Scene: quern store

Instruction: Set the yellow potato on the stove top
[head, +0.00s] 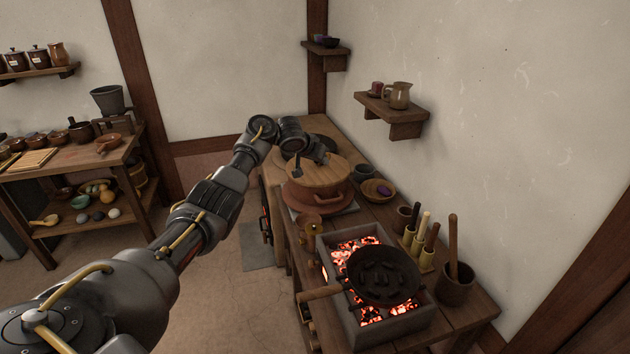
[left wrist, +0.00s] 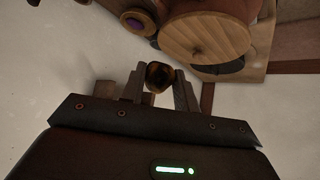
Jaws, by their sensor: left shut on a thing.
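My left gripper (left wrist: 158,84) is shut on a rounded, yellow-brown thing, apparently the yellow potato (left wrist: 158,74), mostly in shadow. In the head view my left gripper (head: 297,168) is over the wooden lid of a terracotta pot; what it holds cannot be made out there. The pot seems to stand on the grey slab of the stove top (head: 345,209), which it largely covers. The round lid also shows in the left wrist view (left wrist: 205,38), apart from the fingers. My right gripper is not in view.
A brazier of glowing coals (head: 344,253) with a black pan (head: 384,275) stands nearer on the bench. A bowl with a purple thing (head: 378,190) lies right of the pot. Upright tools (head: 424,235) and a mortar (head: 456,285) line the wall side.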

